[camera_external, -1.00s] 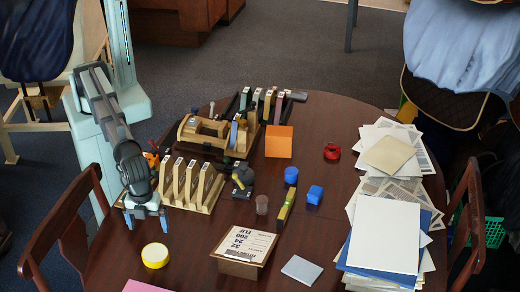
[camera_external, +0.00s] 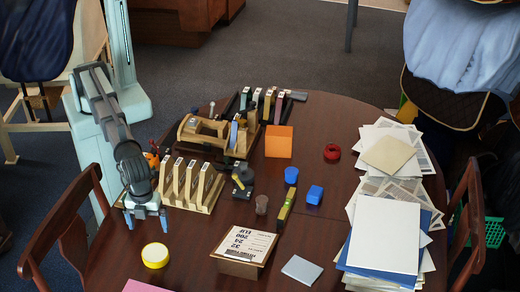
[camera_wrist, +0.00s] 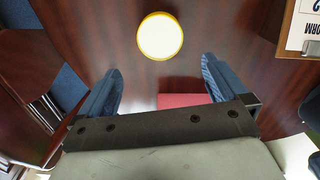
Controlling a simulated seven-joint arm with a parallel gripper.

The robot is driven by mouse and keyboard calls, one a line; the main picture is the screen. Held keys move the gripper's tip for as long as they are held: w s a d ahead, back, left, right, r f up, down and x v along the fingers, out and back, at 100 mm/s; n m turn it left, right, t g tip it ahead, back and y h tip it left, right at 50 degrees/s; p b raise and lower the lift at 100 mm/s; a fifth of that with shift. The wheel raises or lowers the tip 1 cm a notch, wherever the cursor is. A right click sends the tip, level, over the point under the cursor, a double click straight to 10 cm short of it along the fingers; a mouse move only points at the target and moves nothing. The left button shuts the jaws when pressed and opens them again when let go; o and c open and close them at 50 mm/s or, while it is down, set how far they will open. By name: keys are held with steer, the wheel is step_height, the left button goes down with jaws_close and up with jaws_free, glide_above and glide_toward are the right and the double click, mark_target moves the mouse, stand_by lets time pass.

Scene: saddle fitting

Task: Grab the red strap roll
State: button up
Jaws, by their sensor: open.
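The red strap roll (camera_external: 332,152) lies on the right half of the table, left of the paper stacks, in the external view. It does not show in the wrist view. My gripper (camera_external: 146,216) is at the left edge of the table, in front of the wooden slotted rack, far from the red roll. In the wrist view my gripper (camera_wrist: 162,85) is open, with its two blue fingers apart and nothing between them.
A yellow roll (camera_external: 155,255) lies near my gripper and also shows ahead of the fingers in the wrist view (camera_wrist: 160,36). The slotted rack (camera_external: 190,186), an orange block (camera_external: 279,141), blue pieces (camera_external: 314,195) and a labelled box (camera_external: 243,250) stand between. Paper stacks (camera_external: 385,235) cover the right side.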

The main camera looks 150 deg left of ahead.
steer(key=a+n, duration=0.2)
steer(key=a, duration=1.2)
steer(key=m, duration=0.8)
glide_above(333, 149)
step_height(333, 149, down, 13)
steer(key=shift+d+f, duration=0.1)
steer(key=c, duration=1.2)
